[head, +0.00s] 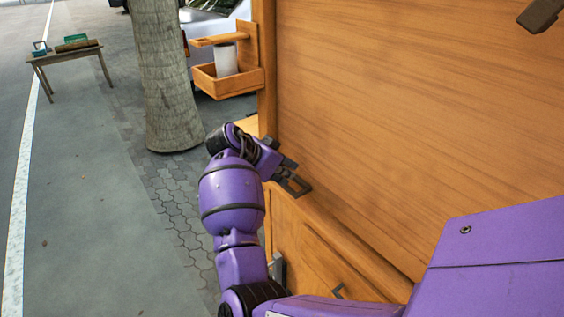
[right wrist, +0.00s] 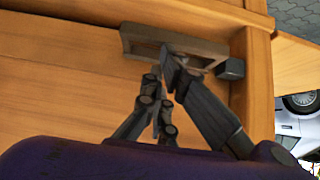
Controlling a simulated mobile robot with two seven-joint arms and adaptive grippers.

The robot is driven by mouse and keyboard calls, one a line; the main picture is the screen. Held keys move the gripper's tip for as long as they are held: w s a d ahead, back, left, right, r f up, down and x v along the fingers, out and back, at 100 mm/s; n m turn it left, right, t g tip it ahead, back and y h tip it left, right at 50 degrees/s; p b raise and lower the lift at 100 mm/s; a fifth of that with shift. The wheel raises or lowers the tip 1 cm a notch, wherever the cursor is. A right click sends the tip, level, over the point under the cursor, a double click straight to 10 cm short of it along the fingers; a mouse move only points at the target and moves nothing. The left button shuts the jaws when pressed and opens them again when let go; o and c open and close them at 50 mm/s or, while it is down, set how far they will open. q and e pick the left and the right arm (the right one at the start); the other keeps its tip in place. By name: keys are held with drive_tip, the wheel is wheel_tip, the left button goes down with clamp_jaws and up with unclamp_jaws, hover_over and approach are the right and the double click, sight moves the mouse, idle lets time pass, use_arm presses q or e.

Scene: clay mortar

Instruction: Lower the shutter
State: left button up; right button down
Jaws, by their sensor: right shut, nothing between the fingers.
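The shutter (head: 420,110) is a large wooden panel filling the right of the head view; its lower edge meets a wooden ledge at the counter. A grey-brown handle-like bracket (right wrist: 205,48) is on the wood in the right wrist view. My right gripper (head: 284,168) is at the panel's lower left, close to the ledge. In the right wrist view my right gripper (right wrist: 162,75) has its fingers at the bracket, one tip overlapping its opening. I cannot tell whether they touch. The gripper is shut and empty. My left gripper is out of view.
A wooden side shelf (head: 204,82) holding a white cylinder (head: 226,60) is left of the panel. A tree trunk (head: 165,75), a small table (head: 66,55) and a parked car stand behind. A dark fitting (head: 541,14) shows at top right. Pavement at left is open.

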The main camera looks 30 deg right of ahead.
drive_tip(key=f, duration=0.3)
drive_tip(key=shift+s+d+b, duration=0.15)
drive_tip(key=shift+d+b, duration=0.05)
drive_tip(key=shift+b, duration=0.1)
drive_tip(key=shift+f, duration=0.35)
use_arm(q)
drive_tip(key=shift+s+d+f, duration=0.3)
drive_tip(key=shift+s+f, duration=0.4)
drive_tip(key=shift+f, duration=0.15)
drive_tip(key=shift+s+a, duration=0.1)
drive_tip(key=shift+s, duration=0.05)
use_arm(e)
drive_tip(key=shift+f, duration=0.1)
